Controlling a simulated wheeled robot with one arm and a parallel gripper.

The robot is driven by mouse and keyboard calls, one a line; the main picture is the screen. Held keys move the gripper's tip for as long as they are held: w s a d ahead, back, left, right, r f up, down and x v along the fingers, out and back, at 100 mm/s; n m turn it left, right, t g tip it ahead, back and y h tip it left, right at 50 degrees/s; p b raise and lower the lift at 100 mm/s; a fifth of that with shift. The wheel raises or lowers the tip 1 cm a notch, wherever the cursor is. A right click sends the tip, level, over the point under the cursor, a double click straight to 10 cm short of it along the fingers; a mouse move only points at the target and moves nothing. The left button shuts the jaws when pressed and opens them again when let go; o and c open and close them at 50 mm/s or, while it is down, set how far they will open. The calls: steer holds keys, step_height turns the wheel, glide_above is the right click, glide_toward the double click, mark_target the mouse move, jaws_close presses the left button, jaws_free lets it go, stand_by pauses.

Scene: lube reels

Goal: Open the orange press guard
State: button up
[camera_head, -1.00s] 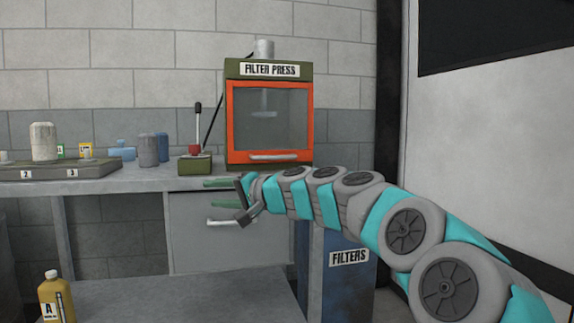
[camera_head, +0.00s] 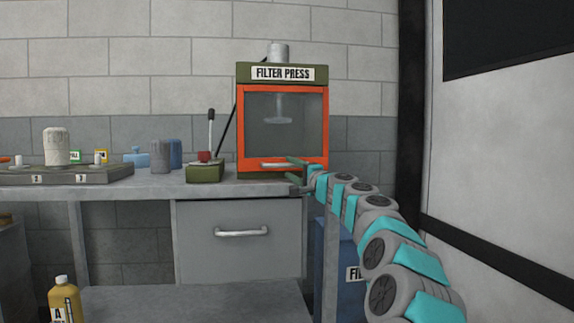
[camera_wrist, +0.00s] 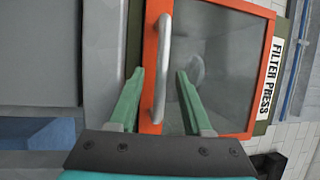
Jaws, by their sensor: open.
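The filter press stands on the bench with its orange-framed guard (camera_head: 325,130) closed. The guard has a clear pane and a pale bar handle (camera_head: 272,165) along its lower edge. In the wrist view the guard (camera_wrist: 258,75) appears turned sideways, and its handle (camera_wrist: 161,70) runs between my two green fingers. My gripper (camera_head: 293,170) is at the right part of the handle, open, with one finger on each side of the bar (camera_wrist: 160,82). I cannot tell whether either finger touches it.
A small green box with a red-based lever (camera_head: 205,168) stands left of the press. A grey drawer (camera_head: 228,240) is below the bench. Cans and a numbered tray (camera_head: 70,174) are farther left. A blue filters bin (camera_head: 332,270) stands below my arm.

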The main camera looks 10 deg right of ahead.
mark_target(288, 166)
steer(key=shift+x, duration=0.8)
steer(key=shift+w+a+r+p, duration=0.2)
steer(key=shift+w+a+p, duration=0.1)
steer(key=shift+w+p, duration=0.25)
steer(key=shift+w, duration=0.1)
jaws_close()
stand_by(0.6)
